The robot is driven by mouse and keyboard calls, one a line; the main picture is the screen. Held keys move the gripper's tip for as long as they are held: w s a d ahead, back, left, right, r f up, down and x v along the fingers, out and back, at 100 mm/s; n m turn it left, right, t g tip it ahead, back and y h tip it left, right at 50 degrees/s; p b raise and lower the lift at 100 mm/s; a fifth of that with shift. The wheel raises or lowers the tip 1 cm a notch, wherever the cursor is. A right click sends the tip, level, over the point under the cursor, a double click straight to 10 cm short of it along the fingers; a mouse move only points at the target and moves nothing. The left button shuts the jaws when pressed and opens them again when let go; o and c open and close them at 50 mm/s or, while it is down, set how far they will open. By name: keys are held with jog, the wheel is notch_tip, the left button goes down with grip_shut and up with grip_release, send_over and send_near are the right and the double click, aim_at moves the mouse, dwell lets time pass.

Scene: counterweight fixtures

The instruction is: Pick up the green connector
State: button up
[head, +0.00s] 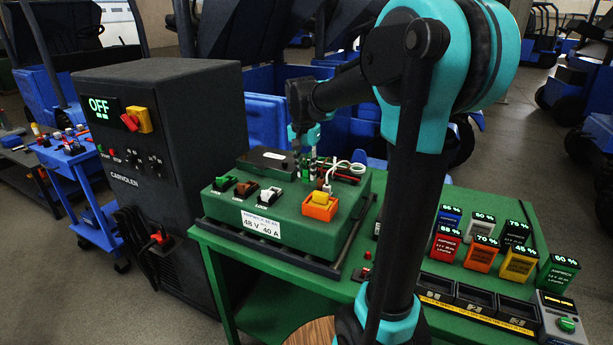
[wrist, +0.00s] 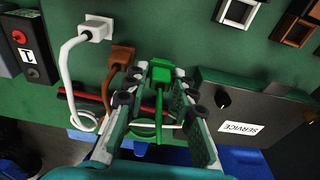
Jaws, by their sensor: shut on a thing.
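The green connector (wrist: 160,71) shows in the wrist view with its green cable trailing back toward the camera. My gripper (wrist: 158,84) is shut on it, with a finger on either side. The connector itself is too small to make out there. A brown connector (wrist: 121,56) and a white connector (wrist: 96,28) lie to its left in the wrist view, with their cables.
Green, brown and white sockets (head: 268,195) and an orange socket (head: 320,206) holding a yellow plug sit on the box top. A black unit marked SERVICE (wrist: 245,110) stands close right of my gripper. A tall dark charger (head: 165,170) reads OFF. Several coloured batteries (head: 480,250) stand at the right.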

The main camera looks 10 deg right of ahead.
notch_tip(320, 180, up, 18)
dwell(0.4)
send_over(306, 169)
jog(key=shift+w+d+f, duration=0.1)
jog(key=shift+f, duration=5.35)
jog(key=w+a, duration=0.3)
jog(key=a, duration=0.9)
jog(key=w+a, duration=0.4)
jog(key=a, duration=0.8)
jog(key=shift+w, duration=0.3)
jog(key=shift+f, duration=3)
